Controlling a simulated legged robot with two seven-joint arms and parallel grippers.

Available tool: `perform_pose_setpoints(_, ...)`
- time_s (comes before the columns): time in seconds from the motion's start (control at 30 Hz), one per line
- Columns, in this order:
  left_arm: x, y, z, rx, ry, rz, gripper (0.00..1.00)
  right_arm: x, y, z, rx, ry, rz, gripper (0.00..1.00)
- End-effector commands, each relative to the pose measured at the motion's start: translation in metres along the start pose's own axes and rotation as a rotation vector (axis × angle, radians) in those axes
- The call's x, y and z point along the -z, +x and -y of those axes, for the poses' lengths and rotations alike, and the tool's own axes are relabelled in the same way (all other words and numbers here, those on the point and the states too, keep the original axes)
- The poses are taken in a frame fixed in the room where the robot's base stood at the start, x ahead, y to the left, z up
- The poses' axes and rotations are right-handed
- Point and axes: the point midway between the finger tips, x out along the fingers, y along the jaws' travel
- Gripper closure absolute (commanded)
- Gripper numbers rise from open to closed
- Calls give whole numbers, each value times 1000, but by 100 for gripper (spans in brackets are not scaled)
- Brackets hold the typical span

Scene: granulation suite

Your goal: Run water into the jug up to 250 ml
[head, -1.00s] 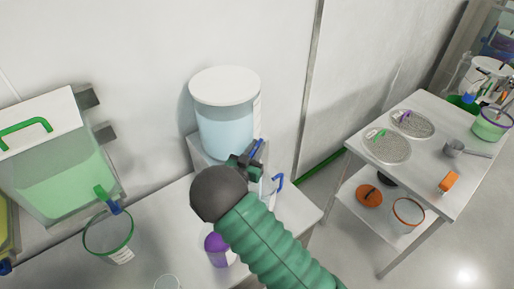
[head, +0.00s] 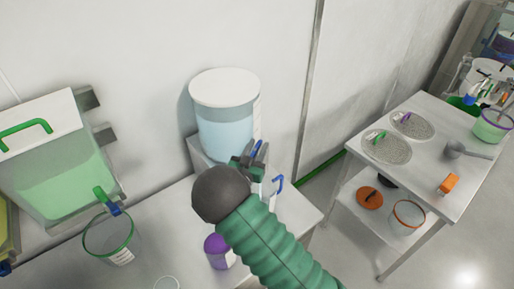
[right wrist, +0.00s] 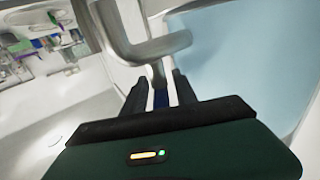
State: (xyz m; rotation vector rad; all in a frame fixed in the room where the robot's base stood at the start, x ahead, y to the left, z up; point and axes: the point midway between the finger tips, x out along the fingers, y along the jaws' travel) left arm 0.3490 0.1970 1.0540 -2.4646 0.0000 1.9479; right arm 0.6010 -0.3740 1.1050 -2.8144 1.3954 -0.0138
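The water tank (head: 226,125) is a clear cylinder with a white lid and pale blue water, on a stand against the wall. My right gripper (head: 257,151) is at its lower right front. In the right wrist view the two dark fingers (right wrist: 160,92) stand apart, with a narrow blue piece (right wrist: 160,97), seemingly the tap lever, between them. I see gaps beside it. A jug with a blue handle (head: 278,183) stands below, mostly hidden behind my right arm; its water level and any stream are hidden. My left gripper is not in view.
A green-liquid tank (head: 65,180) with a green-rimmed jug (head: 108,240) is at left. A purple-topped container (head: 217,246) stands close to my right arm. A side table (head: 425,180) at right holds sieves, a scoop and an orange item.

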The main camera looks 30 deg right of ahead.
Motion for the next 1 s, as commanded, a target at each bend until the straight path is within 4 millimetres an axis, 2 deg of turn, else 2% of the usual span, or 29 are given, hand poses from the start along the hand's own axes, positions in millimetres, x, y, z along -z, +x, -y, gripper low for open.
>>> perform_pose_setpoints(0.73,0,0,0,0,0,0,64,-5,-2,3,-12,-3,11,60)
perform_pose_setpoints(0.87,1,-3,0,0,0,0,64,-4,-2,2,-103,0,10,60)
perform_pose_setpoints(1.0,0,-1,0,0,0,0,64,-6,-2,0,-280,1,7,60)
